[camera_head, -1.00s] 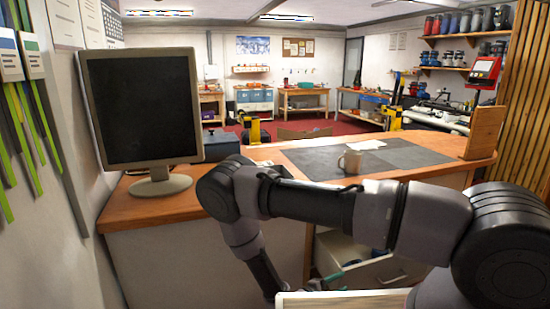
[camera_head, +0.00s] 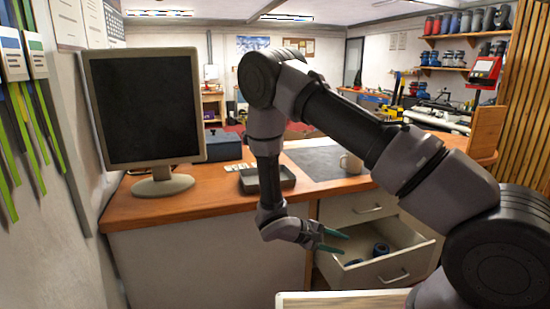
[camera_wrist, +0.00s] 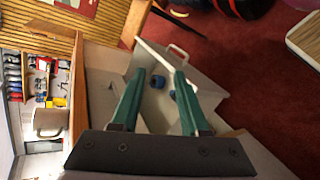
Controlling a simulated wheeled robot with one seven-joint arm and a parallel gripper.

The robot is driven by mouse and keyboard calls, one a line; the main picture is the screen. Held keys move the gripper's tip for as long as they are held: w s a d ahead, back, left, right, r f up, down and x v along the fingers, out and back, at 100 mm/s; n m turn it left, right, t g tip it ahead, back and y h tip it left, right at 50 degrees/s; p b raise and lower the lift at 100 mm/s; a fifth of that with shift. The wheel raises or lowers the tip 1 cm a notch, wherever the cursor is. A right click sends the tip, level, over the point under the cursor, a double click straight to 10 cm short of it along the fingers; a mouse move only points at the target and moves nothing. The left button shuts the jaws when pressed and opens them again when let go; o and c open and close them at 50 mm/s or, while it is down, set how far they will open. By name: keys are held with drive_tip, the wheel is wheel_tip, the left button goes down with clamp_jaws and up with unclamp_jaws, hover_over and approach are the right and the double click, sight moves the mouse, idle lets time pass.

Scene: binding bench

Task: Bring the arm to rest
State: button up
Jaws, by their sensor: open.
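My gripper (camera_head: 338,241) is in front of the bench, level with the open drawer and just left of it. Its two green fingers are apart, with nothing between them; they also show in the wrist view (camera_wrist: 157,100). The arm is bent, with its elbow raised high above the bench and the forearm hanging down. The open drawer (camera_head: 405,279) holds dark blue round items (camera_head: 380,249). In the wrist view, two blue items (camera_wrist: 158,81) lie in the drawer beyond the fingers.
A monitor (camera_head: 143,110) stands at the left of the wooden bench top (camera_head: 140,208). A dark tray (camera_head: 268,181) lies behind my forearm. A mug (camera_head: 350,163) stands on the grey mat (camera_head: 318,160). A light-topped surface (camera_head: 340,299) is at the near edge.

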drive_tip(key=s+d+r+m+t+y, duration=0.1)
drive_tip(key=s+r+m+y, duration=0.2)
drive_tip(key=r, duration=1.1)
drive_tip(key=s+d+r+m+t+y, duration=0.2)
drive_tip(key=s+r+m+y, duration=0.2)
drive_tip(key=r, duration=1.1)
drive_tip(key=s+d+r+m+t+y, duration=0.1)
drive_tip(key=s+r+m+y, duration=0.3)
drive_tip(key=r, duration=1.1)
drive_tip(key=s+d+y, duration=0.1)
drive_tip(key=s+y, duration=0.1)
drive_tip(key=y, duration=0.1)
drive_tip(key=shift+s+d+r+t, duration=0.25)
drive_tip(key=shift+s+t, duration=0.05)
